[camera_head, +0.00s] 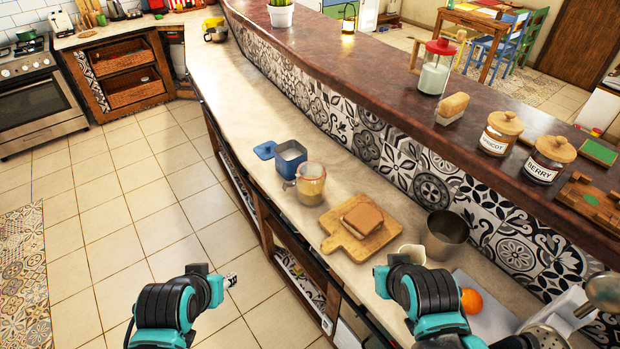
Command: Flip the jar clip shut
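A glass clip jar (311,185) with light brown contents stands upright on the lower counter, left of the cutting board. Its top looks covered by a pale lid. A small clip or handle shows at its left side, too small to tell how it sits. My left gripper (230,281) is over the floor at the lower left, in front of the counter and well apart from the jar; its fingers are too small to read. My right arm is over the counter's front edge, right of and nearer than the jar. I cannot make out its gripper fingers.
A blue canister (290,160) stands close behind the jar, its blue lid (265,150) beside it. A cutting board (345,238) with bread (362,219) lies to the right. A metal pot (445,235) and an orange (471,301) are farther right. Counter left of the canister is clear.

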